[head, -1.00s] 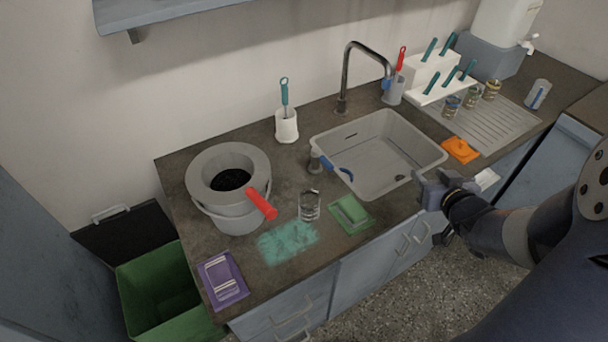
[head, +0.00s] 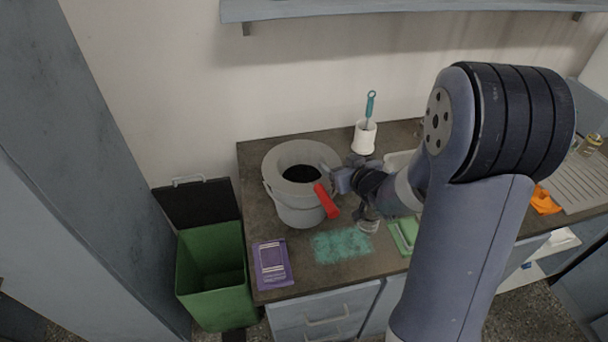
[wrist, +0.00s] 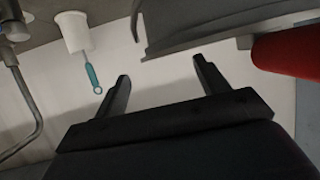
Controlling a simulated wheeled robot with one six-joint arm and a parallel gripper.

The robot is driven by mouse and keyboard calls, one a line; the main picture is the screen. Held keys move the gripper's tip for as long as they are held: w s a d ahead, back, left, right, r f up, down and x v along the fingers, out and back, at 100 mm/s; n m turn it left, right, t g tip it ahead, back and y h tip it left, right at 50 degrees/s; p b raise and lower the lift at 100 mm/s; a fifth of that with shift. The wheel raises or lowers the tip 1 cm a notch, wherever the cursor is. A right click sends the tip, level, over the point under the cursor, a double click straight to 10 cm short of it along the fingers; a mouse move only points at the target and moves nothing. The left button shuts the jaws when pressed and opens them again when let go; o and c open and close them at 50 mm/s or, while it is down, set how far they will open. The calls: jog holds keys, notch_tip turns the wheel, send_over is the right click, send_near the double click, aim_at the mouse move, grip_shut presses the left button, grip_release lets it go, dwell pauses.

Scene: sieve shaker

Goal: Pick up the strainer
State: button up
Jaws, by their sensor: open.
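The strainer appears to be the piece with the red handle (head: 326,201) at the grey bucket (head: 297,215). A wide grey ring (head: 280,158) with a dark opening tops the bucket; I cannot tell whether the ring belongs to the strainer. The handle points toward the front right, past the rim. My gripper (head: 343,180) is open and empty at the right side of the rim, close behind the handle. In the wrist view, the red handle (wrist: 288,52) is at the right edge, outside my spread fingers (wrist: 163,72). Grey rim parts show above the fingers.
A white holder with a teal brush (head: 365,135) stands behind my gripper. A green bin (head: 213,275) stands left of the counter.

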aim_at(329, 157)
jog(key=shift+p+x, duration=0.45)
jog(key=shift+x, duration=1.9)
jog(key=shift+c, duration=0.4)
jog(key=c, duration=1.1)
jog(key=shift+c, duration=0.2)
